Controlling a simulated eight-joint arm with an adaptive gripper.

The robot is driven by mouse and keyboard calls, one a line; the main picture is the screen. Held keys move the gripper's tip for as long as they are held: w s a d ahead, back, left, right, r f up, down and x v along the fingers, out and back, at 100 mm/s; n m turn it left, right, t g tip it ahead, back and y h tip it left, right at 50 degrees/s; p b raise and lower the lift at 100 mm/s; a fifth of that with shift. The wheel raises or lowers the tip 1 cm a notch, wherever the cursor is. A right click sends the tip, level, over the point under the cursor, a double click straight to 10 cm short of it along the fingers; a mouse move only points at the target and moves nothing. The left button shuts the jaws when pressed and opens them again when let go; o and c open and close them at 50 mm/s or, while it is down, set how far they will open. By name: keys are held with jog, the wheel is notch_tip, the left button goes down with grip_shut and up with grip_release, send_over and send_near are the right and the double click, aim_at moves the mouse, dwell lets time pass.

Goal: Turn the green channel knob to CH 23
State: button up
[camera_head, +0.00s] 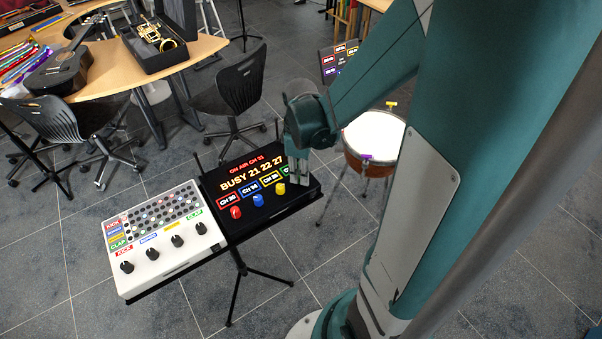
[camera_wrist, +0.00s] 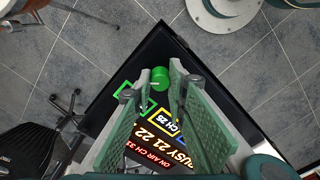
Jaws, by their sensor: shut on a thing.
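The black radio panel (camera_head: 262,205) sits on a stand, with red (camera_head: 235,212), blue (camera_head: 258,200) and yellow (camera_head: 281,188) knobs in a row. Its lit text shows an ON AIR channel, which I cannot read surely, and BUSY 21 22 27. My gripper (camera_head: 299,180) points down at the panel's right end and hides the green knob in the head view. In the wrist view the green knob (camera_wrist: 160,80) is between my fingertips, which are shut on it. The green channel label (camera_head: 286,170) is partly covered, so its number is unreadable.
A white drum-machine box (camera_head: 165,240) with black knobs stands left of the panel. A drum (camera_head: 374,138) is behind and right of my gripper. Office chairs (camera_head: 236,88) and a wooden table with a guitar (camera_head: 62,68) are at the upper left.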

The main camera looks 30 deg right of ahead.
jog(key=o, duration=0.9)
jog(key=shift+r, duration=0.1)
jog(key=shift+r, duration=5.9)
jog(key=shift+a, duration=0.1)
jog(key=shift+s+a+r+m+t, duration=1.1)
jog(key=shift+a+r+m, duration=0.4)
jog(key=shift+a, duration=0.65)
jog(key=shift+s+a+r+m+t, duration=1)
jog(key=shift+a+r+m+t, duration=0.45)
jog(key=shift+a, duration=0.7)
jog(key=shift+s+a+r+m+t, duration=1.15)
jog(key=shift+a+r, duration=0.5)
jog(key=shift+a, duration=0.5)
